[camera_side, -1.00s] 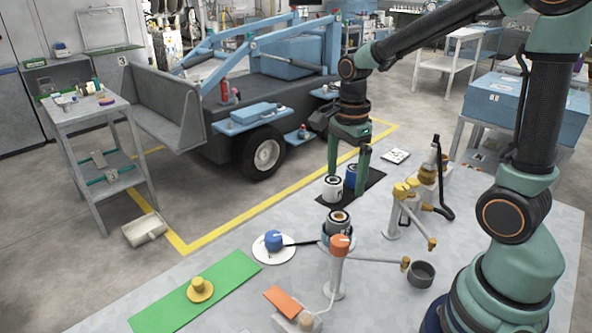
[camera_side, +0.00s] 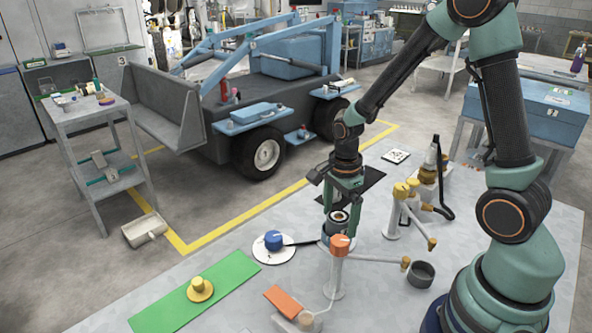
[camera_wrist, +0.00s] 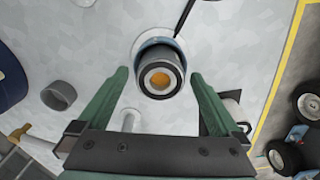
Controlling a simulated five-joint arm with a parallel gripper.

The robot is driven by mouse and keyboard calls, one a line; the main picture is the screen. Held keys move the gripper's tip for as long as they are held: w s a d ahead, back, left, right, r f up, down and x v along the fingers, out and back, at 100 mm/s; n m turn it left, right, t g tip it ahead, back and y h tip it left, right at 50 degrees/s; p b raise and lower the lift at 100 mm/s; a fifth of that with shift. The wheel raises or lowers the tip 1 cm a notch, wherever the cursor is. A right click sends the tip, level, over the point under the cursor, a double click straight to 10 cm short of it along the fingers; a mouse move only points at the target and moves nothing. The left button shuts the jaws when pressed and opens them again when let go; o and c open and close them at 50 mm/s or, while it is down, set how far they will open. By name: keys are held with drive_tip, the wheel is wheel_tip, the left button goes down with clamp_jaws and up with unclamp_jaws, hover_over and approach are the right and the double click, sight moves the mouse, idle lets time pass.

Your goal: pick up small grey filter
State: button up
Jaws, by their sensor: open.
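The small grey filter (camera_side: 338,224) is a short dark-grey can with a pale ring and an orange-brown centre on top. The filter's lower part is hidden by the holder and the orange-topped post.
An orange-topped post (camera_side: 340,246) with a jointed arm stands just in front. Yellow-capped posts (camera_side: 402,190) and a dark cup (camera_side: 420,273) are to the right. A blue knob on a white disc (camera_side: 274,243) is left.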

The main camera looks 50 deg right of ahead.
drive_tip(key=shift+f, duration=0.15)
clamp_jaws()
